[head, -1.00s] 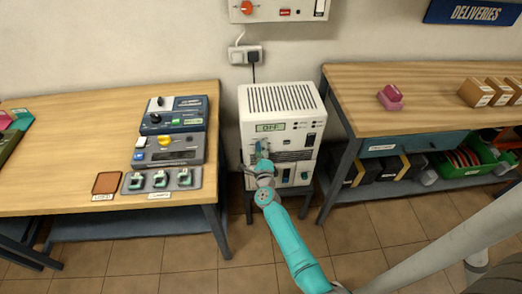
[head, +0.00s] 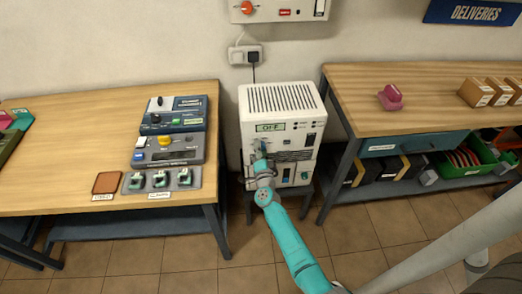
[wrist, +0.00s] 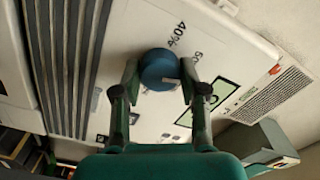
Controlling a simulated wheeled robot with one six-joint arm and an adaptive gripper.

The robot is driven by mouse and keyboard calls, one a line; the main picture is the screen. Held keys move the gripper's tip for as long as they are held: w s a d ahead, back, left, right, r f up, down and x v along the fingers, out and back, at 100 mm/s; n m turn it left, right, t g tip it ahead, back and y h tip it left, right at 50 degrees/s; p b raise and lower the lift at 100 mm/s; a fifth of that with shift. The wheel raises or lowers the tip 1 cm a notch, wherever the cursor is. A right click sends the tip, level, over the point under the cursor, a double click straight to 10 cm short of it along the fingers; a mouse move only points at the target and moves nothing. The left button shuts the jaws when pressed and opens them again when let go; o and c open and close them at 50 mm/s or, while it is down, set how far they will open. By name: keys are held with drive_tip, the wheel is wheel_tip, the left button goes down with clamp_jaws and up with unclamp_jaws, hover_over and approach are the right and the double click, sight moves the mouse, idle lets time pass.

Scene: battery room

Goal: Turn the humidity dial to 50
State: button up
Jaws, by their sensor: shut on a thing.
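The humidity dial is a round blue knob (wrist: 160,69) on the front of a white boxy unit (head: 281,100). In the wrist view my gripper (wrist: 160,82) is shut on the knob, one finger on each side. A "40%" mark and a partly hidden "50" mark are printed beside the knob. Where the knob points is not clear. In the head view my gripper (head: 260,150) reaches the left part of the unit's front and mostly hides the knob. A small green display (head: 270,127) above it appears to read "OFF".
A wooden table (head: 60,160) with control boxes (head: 170,150) stands on the left. Another bench (head: 420,85) with a pink item (head: 390,97) and boxes stands on the right. A wall socket (head: 246,55) and cable are above the unit.

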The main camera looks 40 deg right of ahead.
drive_tip(key=shift+a+n, duration=0.1)
drive_tip(key=shift+n, duration=1.2)
drive_tip(key=shift+f, duration=0.1)
drive_tip(key=o, duration=1.1)
drive_tip(key=shift+o, duration=0.2)
drive_tip(key=v, duration=1.2)
